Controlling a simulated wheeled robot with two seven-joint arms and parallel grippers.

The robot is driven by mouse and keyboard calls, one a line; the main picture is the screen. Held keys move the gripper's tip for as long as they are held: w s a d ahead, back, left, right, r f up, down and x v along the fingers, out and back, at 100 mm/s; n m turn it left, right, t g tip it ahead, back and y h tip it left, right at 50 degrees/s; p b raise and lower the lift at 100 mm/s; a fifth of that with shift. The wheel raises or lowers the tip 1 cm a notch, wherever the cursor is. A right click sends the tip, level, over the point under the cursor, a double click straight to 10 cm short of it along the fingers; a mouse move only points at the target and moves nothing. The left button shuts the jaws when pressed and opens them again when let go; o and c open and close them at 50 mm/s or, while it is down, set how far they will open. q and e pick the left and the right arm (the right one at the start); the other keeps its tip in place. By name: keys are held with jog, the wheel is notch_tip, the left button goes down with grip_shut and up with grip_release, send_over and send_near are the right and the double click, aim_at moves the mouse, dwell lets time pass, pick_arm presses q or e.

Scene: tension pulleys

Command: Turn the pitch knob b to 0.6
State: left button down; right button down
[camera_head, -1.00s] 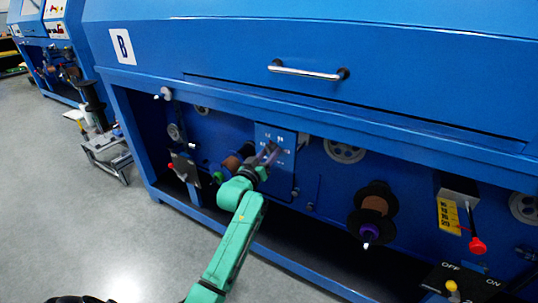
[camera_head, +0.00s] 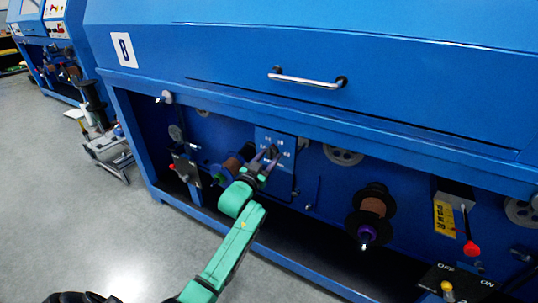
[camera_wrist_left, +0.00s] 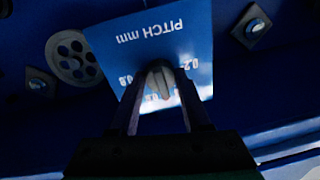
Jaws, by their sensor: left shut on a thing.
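The pitch knob b (camera_wrist_left: 160,80) is a small grey knob on a blue plate marked "PITCH mm" (camera_wrist_left: 150,32), which appears upside down in the left wrist view. In the head view the blue plate (camera_head: 286,142) is on the front of the machine marked B. My left gripper (camera_head: 270,158) reaches it from below and is shut on the knob, one finger on each side; it also fills the lower wrist view (camera_wrist_left: 160,98). The knob's exact pointing is unclear. My right gripper is out of view.
A copper spool (camera_head: 372,208) on a black holder is right of the plate, and another spool (camera_head: 232,165) is close on its left. A red-tipped lever (camera_head: 470,246) is at the far right. The hood handle (camera_head: 307,77) is above. Open floor lies at the left.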

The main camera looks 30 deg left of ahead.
pick_arm(q)
jog(key=m, duration=0.2)
jog(key=shift+m, duration=0.4)
jog(key=shift+f+m+h, duration=0.1)
jog(key=shift+m+h, duration=0.2)
jog(key=shift+m, duration=1.6)
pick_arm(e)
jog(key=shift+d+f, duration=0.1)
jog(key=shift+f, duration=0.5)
pick_arm(q)
jog(key=shift+c, duration=1.8)
grip_release()
jog(key=shift+a, duration=0.1)
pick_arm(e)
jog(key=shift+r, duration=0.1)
